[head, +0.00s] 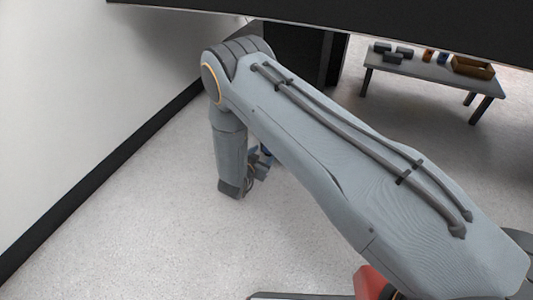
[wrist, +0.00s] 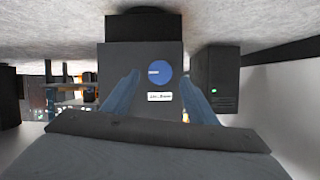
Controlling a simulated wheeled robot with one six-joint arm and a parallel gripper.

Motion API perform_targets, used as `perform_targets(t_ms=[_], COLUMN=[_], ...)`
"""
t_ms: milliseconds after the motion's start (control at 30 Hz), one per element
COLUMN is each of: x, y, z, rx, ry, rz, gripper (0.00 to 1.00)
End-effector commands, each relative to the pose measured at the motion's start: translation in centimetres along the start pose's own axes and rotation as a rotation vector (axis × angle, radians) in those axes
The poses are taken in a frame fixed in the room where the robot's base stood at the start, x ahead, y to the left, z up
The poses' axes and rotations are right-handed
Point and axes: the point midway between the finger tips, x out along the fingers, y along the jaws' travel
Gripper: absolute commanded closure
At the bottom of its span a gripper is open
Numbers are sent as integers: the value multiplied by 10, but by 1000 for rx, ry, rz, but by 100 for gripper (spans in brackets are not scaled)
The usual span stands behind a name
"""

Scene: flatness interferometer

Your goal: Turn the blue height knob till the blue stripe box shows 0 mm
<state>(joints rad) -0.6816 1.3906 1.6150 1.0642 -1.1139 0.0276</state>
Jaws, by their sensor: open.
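The blue height knob (wrist: 159,73) is a round disc with a small pale mark at its left, on the face of a dark grey box (wrist: 115,60) in the wrist view. A white label (wrist: 160,97) with print too small to read sits below it. My gripper (wrist: 160,78) is open, its two blue fingers spread left and right of the knob. I cannot tell whether they touch it. In the head view my gripper (head: 265,158) is partly hidden behind my arm. No blue stripe box readout can be made out in either view.
A dark cabinet with small lights (wrist: 216,85) stands right of the knob's box. Shelving with small items (wrist: 68,95) is at the left. In the head view a low table (head: 425,70) holds several small objects, and a pale wall (head: 70,100) runs along the left. Open floor (head: 150,220) lies between.

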Motion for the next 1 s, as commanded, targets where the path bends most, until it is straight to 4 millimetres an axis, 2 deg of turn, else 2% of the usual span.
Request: perform_targets(t_ms=[100, 233, 600, 833, 1000], x=[19, 31, 36, 36, 36], y=[1, 0, 0, 0, 0], z=[1, 1, 0, 0, 0], rx=[2, 1, -1, 0, 5], ry=[1, 0, -1, -1, -1], rz=[2, 0, -1, 0, -2], gripper=[48, 48, 48, 86, 88])
